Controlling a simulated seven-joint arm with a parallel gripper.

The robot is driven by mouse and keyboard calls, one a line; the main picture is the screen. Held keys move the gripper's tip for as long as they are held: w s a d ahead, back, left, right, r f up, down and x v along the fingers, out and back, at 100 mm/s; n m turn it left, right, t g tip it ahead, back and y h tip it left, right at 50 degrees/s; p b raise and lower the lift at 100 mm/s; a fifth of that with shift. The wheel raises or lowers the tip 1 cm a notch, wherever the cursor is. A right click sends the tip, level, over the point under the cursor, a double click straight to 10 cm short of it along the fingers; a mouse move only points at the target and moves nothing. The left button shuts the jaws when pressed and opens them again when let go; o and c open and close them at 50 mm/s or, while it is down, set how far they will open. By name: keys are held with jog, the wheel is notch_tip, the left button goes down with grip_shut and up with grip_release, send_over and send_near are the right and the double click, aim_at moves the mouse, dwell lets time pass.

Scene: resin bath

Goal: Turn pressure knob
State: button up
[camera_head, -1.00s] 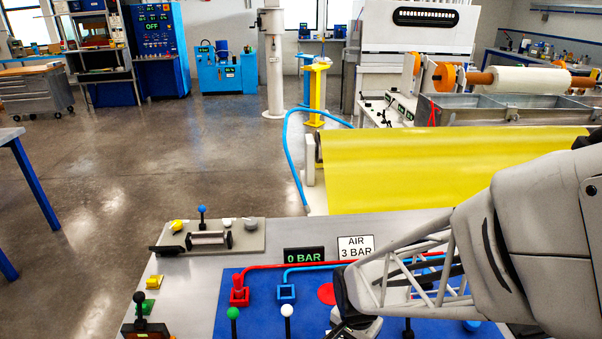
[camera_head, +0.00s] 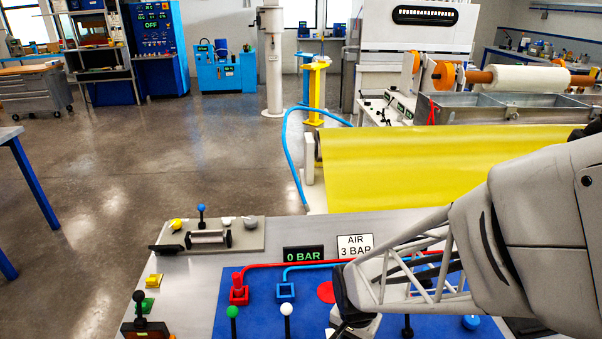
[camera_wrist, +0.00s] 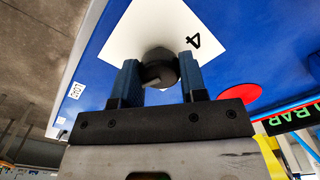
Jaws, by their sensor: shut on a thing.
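The knob (camera_wrist: 162,62) is dark and round with a pale mark on its face. In the wrist view it stands on a white plate marked 4 (camera_wrist: 120,40) on the blue panel. My gripper (camera_wrist: 159,78) has its two blue fingers shut on the knob, one on each side. In the head view my gripper (camera_head: 345,300) is low on the panel and hides the knob. The green display (camera_head: 303,255) reads 0 BAR. The white sign (camera_head: 355,246) beside it reads AIR 3 BAR.
A red disc (camera_head: 326,292) lies just left of my gripper. Green-topped (camera_head: 233,312) and white-topped (camera_head: 287,309) levers stand on the blue panel to the left. Red and blue pipes cross behind. A yellow sheet (camera_head: 440,165) lies beyond the panel.

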jog(key=n, duration=0.7)
jog(key=shift+n, duration=0.3)
jog(key=n, duration=1.2)
jog(key=shift+n, duration=0.4)
jog(key=n, duration=0.5)
jog(key=o, duration=0.9)
